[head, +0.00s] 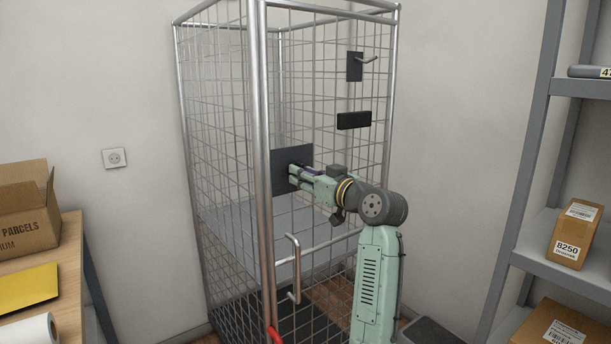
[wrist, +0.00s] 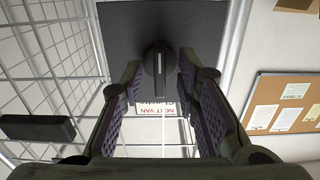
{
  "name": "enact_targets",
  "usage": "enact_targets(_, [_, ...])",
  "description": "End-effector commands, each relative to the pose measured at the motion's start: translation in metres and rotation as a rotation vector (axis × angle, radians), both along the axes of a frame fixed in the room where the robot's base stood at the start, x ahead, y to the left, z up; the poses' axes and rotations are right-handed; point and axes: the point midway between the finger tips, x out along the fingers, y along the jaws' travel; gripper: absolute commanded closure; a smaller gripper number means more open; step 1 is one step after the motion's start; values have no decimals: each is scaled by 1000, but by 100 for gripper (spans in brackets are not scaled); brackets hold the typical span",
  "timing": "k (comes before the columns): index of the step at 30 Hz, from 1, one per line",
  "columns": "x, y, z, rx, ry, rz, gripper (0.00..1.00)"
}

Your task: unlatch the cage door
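The wire cage (head: 222,125) stands against the wall, and its mesh door (head: 320,100) appears closed. A dark square plate (head: 292,158) is mounted on the door near the front post. In the wrist view, a black turn knob (wrist: 158,62) with a light line along its grip sticks out from this plate (wrist: 118,28). My gripper (head: 297,177) is at the plate, its fingers pointing at it. In the wrist view, my gripper (wrist: 160,88) has its fingers apart, one on each side of the knob; contact is unclear. The knob is mostly hidden in the head view.
A metal pull handle (head: 296,268) is lower on the cage front. A black block (head: 354,120) and a small plate with a lever (head: 355,66) are higher up. A shelf rack (head: 532,130) stands right; a table (head: 70,265) with a carton (head: 28,212) stands left.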

Motion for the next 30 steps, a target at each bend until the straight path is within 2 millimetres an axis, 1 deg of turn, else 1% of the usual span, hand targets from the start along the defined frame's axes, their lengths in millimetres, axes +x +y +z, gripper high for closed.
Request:
enact_targets(4, [-1, -1, 0, 0, 0, -1, 71])
enact_targets(7, [-8, -7, 0, 1, -1, -1, 71])
enact_targets(11, [-27, -21, 0, -1, -2, -4, 71])
enact_targets(18, [-68, -51, 0, 1, -2, -3, 71])
enact_targets(21, [-82, -60, 0, 1, -1, -2, 71])
enact_targets(25, [-93, -68, 0, 0, 0, -1, 71])
enact_targets(30, [-98, -71, 0, 0, 0, 0, 71])
